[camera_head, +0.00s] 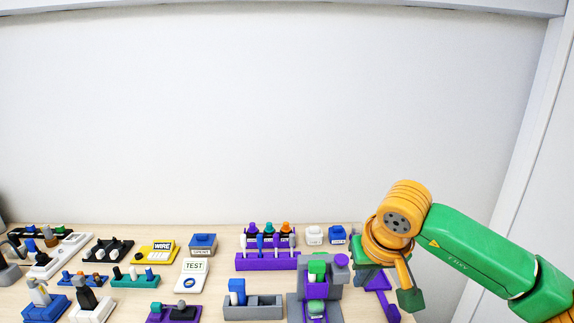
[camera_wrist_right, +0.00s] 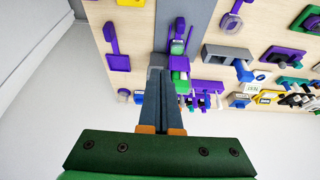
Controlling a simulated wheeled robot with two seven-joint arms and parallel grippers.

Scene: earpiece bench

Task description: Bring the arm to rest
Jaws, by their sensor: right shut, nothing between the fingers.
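My right arm comes in from the right in the head view, with a green forearm and an orange wrist bent down over the right part of the bench. My right gripper (camera_head: 367,274) is beside the grey stand with purple and green parts (camera_head: 302,308), partly hidden by the wrist. In the right wrist view its two blue-grey fingers (camera_wrist_right: 167,72) lie together with nothing between them. The fingertips overlap the stand's grey base (camera_wrist_right: 201,20) in that view; I cannot tell whether they touch it. My left arm does not show.
A purple rack (camera_head: 267,262) and a grey tray with a blue block (camera_head: 265,309) stand left of the stand. A purple piece (camera_head: 388,303) lies near the wrist. Several small fixtures and label cards, including a TEST card (camera_head: 190,277), fill the left. A plain wall rises behind.

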